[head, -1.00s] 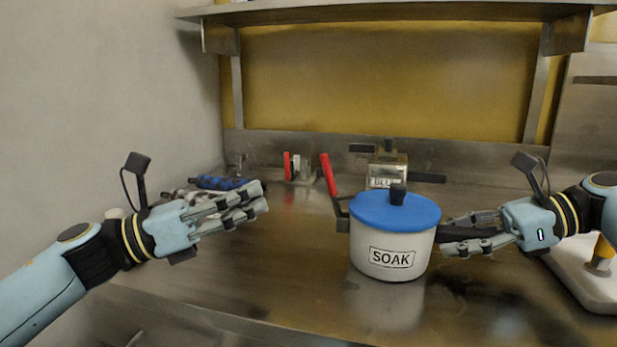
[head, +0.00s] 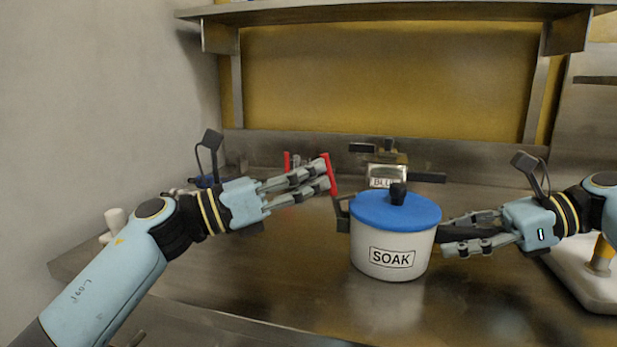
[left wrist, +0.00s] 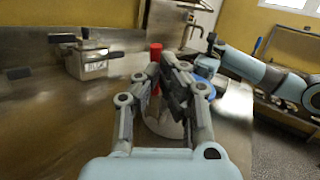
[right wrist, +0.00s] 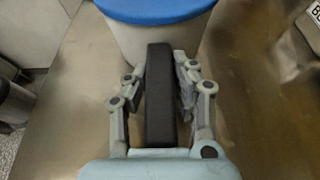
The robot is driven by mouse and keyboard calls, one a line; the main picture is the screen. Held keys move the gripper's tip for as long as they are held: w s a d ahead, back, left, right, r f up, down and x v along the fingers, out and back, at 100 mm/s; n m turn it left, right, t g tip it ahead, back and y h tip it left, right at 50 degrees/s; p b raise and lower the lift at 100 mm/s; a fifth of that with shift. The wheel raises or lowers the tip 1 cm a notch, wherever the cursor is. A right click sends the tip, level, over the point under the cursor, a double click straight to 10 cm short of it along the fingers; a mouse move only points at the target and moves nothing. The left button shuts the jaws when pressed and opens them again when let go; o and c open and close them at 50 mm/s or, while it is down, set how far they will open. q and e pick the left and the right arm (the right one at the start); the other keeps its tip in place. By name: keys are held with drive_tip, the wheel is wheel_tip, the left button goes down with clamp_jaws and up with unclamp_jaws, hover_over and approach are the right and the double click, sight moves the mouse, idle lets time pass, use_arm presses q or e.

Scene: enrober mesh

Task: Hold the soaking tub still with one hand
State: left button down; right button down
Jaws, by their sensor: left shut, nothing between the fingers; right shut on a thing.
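The soaking tub (head: 383,262) is a white pot labelled SOAK with a blue lid (head: 372,212) and a black lid knob. It stands upright on the steel counter. My right gripper (head: 447,235) is shut on the tub's black side handle (right wrist: 160,95), with a finger on each side of it in the right wrist view. My left gripper (head: 326,176) is shut and empty, its fingertips by a red upright handle (head: 331,174) left of the tub. In the left wrist view that red handle (left wrist: 156,52) shows just beyond the fingers; I cannot tell if they touch.
A metal box with a label starting BLU (head: 387,177) and dark side handles stands behind the tub. Red and white items (head: 287,162) are at the back wall. The front middle counter is clear.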

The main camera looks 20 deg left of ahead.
use_arm(q)
drive_tip(key=shift+d+r, duration=0.25)
drive_tip(key=shift+d, duration=0.35)
drive_tip(key=shift+d+r, duration=0.25)
drive_tip(key=shift+d, duration=0.3)
drive_tip(key=shift+a, duration=0.1)
drive_tip(key=r+v, duration=0.3)
drive_tip(key=v, duration=1)
drive_tip(key=shift+s+a, duration=0.25)
drive_tip(key=shift+a, duration=0.3)
use_arm(e)
drive_tip(key=c, duration=1)
unclamp_jaws()
drive_tip(key=shift+c, duration=0.2)
